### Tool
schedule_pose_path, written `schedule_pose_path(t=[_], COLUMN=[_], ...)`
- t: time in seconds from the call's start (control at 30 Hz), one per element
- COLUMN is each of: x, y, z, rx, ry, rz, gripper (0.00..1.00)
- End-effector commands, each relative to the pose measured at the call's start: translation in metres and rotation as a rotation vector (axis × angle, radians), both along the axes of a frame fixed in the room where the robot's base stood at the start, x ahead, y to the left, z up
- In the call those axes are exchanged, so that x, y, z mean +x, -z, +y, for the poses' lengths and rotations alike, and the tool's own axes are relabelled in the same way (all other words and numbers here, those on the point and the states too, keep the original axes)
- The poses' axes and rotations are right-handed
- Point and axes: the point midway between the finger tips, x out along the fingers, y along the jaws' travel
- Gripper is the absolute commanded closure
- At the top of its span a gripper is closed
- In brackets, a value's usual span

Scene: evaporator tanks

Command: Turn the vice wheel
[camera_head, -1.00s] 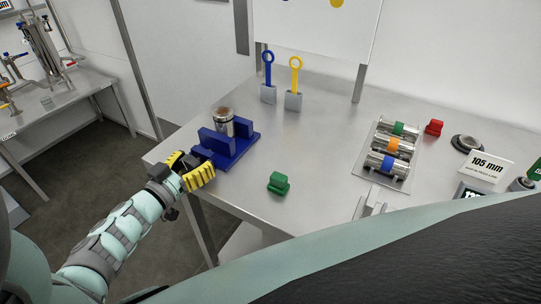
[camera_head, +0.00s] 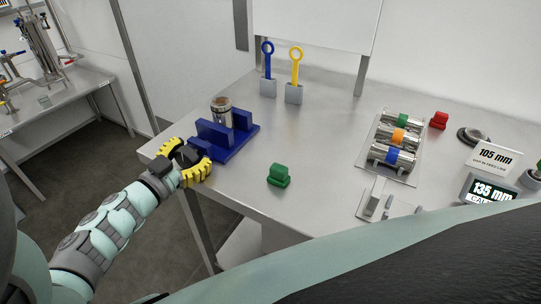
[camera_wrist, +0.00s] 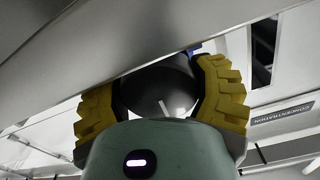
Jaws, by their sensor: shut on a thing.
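The blue vice (camera_head: 228,142) stands at the left edge of the steel table, with a metal cylinder (camera_head: 222,112) upright between its jaws. The dark round vice wheel (camera_head: 187,155) is at its near-left end. My gripper (camera_head: 184,163) has its yellow fingers around the wheel, shut on it from the table's left edge. In the wrist view the dark wheel (camera_wrist: 160,88) lies between the two yellow fingers of my gripper (camera_wrist: 162,95), and a sliver of blue shows behind it. Part of the wheel is hidden by the fingers.
A green block (camera_head: 279,175) lies right of the vice. Blue (camera_head: 267,68) and yellow (camera_head: 296,75) ring-topped tools stand in holders behind. A tray (camera_head: 404,168) of banded cylinders, a red block (camera_head: 438,121) and a 135 mm display (camera_head: 490,191) are at right.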

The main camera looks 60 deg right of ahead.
Motion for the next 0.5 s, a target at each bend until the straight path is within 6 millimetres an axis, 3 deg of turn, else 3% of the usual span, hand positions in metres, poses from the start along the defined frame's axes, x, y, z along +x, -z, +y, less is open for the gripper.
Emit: schedule_pose_path(t=[0.27,0.3,0.5], x=[0.0002,0.0002,0.0004], y=[-0.0009,-0.0009,-0.0007], z=[0.0004,0.0004,0.0003], rx=[0.0,0.0,0.0], ry=[0.0,-0.001,-0.001], rz=[-0.006,-0.005,-0.004], gripper=[0.73,0.31,0.11])
